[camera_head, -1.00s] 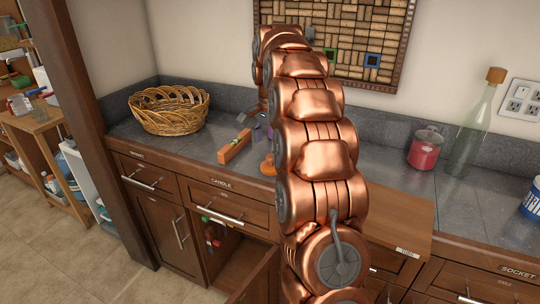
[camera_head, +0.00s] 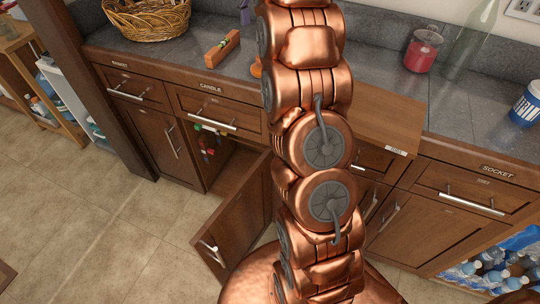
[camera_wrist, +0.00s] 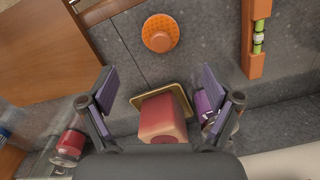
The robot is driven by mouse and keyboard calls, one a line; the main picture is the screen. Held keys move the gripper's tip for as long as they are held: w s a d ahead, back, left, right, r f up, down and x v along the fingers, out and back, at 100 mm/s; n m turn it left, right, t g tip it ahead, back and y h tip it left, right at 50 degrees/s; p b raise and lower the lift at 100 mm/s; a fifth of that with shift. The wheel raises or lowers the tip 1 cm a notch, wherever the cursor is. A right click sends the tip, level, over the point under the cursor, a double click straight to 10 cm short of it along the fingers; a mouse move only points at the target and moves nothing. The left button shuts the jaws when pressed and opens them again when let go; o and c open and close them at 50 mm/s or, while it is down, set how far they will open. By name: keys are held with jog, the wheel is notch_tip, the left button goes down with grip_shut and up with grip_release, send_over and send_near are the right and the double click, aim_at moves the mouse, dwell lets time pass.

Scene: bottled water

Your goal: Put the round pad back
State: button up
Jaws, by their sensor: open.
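A round orange piece with a dotted face (camera_wrist: 160,33) lies on the grey counter in the wrist view, apart from my gripper. It is the most pad-like round thing I see; in the head view only its edge (camera_head: 256,68) shows beside my arm. My gripper (camera_wrist: 162,88) is open and points down over the counter. Between and below its fingers is a red block, perhaps a candle (camera_wrist: 162,118), on a square gold-edged plate (camera_wrist: 141,101). I cannot tell whether the fingers touch it. My gripper is out of the head view.
An orange level (camera_head: 221,45) lies left of the round piece. A purple item (camera_wrist: 203,103) stands close to the right finger, and a red jar (camera_head: 421,52) stands farther right. A wicker basket (camera_head: 148,20) is at the back left. A cabinet door (camera_head: 235,222) hangs open below.

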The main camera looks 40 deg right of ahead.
jog(key=s+a+f+n+g, duration=0.1)
jog(key=s+a+f+n, duration=0.2)
jog(key=s+a+n, duration=0.95)
jog(key=s+a+f+n, duration=0.1)
jog(key=s+a+f, duration=0.2)
jog(key=s, duration=0.5)
jog(key=s+a+f+n, duration=0.1)
jog(key=s+a+f, duration=0.2)
jog(key=s, duration=0.5)
jog(key=s+a+f+n, duration=0.1)
jog(key=s+a+f, duration=0.3)
jog(key=s, duration=0.5)
jog(key=shift+a+g, duration=0.4)
jog(key=shift+a, duration=0.15)
jog(key=shift+s, duration=0.1)
notch_tip(320, 180, up, 5)
jog(key=p, duration=0.5)
jog(key=shift+r, duration=0.1)
jog(key=shift+c, duration=0.2)
